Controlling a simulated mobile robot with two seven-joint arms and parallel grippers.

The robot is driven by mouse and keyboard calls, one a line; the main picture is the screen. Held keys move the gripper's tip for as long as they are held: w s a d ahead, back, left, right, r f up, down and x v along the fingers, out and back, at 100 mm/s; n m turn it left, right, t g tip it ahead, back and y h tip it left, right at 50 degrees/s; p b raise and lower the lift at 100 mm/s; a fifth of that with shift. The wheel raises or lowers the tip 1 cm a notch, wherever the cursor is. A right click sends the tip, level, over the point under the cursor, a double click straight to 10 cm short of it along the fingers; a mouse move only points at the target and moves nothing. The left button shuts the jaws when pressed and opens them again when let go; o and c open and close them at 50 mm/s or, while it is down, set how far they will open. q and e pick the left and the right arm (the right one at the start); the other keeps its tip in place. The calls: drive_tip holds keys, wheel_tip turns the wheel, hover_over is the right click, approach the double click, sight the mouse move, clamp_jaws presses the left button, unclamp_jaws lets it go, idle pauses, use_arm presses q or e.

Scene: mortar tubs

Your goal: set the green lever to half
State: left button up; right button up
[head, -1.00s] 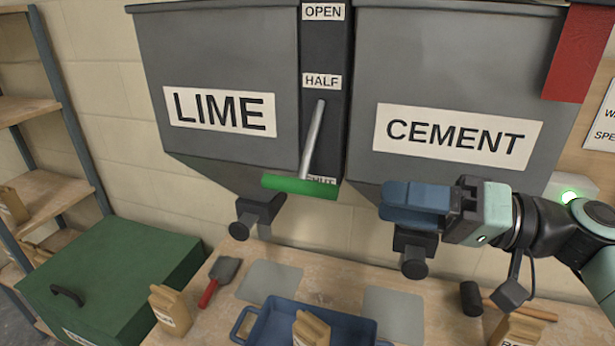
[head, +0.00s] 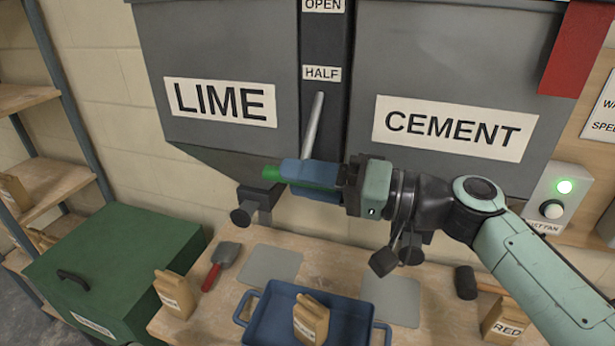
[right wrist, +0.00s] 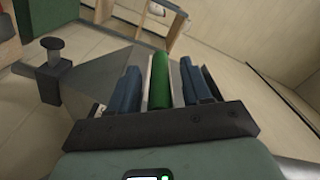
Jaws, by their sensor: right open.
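The green lever handle (head: 271,173) sits at the low end of its slanted grey rod (head: 312,125), well below the HALF label (head: 321,73) on the dark strip between the bins. My right gripper (head: 285,174) is at the handle and hides most of it, along with the SHUT label. In the right wrist view the green handle (right wrist: 160,82) lies between the two blue fingers of my right gripper (right wrist: 160,85), with gaps on both sides. The fingers are open around it. My left gripper is not in view.
The LIME bin (head: 220,60) and CEMENT bin (head: 450,60) flank the lever. Below, a table holds a blue tray (head: 262,322), a red-handled trowel (head: 222,262) and paper bags (head: 174,294). A green chest (head: 120,255) stands left. A fan switch box (head: 552,200) is at right.

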sight(301, 157)
clamp_jaws()
drive_tip(key=r+m+p, duration=0.1)
drive_tip(key=s+r+m+p, duration=0.1)
drive_tip(key=r+m, duration=0.1)
drive_tip(key=s+r+m+p, duration=0.1)
drive_tip(key=r, duration=0.1)
drive_tip(key=shift+s+a+m, duration=0.25)
drive_tip(key=shift+a+m, duration=0.05)
drive_tip(key=shift+a, duration=0.05)
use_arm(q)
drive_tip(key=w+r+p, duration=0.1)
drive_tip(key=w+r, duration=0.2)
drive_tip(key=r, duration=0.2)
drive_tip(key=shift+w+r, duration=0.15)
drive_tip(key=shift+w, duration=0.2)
use_arm(e)
drive_tip(key=shift+s+a+r, duration=0.1)
drive_tip(key=shift+s+r, duration=0.1)
drive_tip(key=shift+r, duration=1.55)
unclamp_jaws()
